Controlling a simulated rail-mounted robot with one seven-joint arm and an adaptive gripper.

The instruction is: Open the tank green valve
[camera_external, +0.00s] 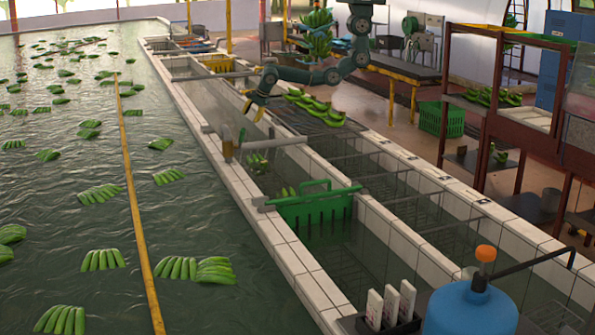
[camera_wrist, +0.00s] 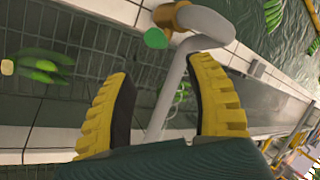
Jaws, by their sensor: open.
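The tank valve shows in the wrist view as a brass body (camera_wrist: 172,16) with a small green handle (camera_wrist: 156,38), set at the end of a curved grey pipe (camera_wrist: 206,24). In the external view the valve body (camera_external: 228,150) is on the tank's wall, at the left end of the pipe (camera_external: 275,143). My gripper (camera_external: 254,112) hangs above and a little to the right of the valve. In the wrist view my gripper (camera_wrist: 160,70) is open, with its yellow ridged fingers wide apart and nothing held. The green handle lies beyond the fingertips, apart from them.
Green bananas (camera_external: 100,260) float in the large pool at left. A green crate (camera_external: 310,208) sits across the narrow tanks in front. A blue tank (camera_external: 470,308) stands at lower right. A banana bunch (camera_external: 315,105) lies on a rack right of my gripper.

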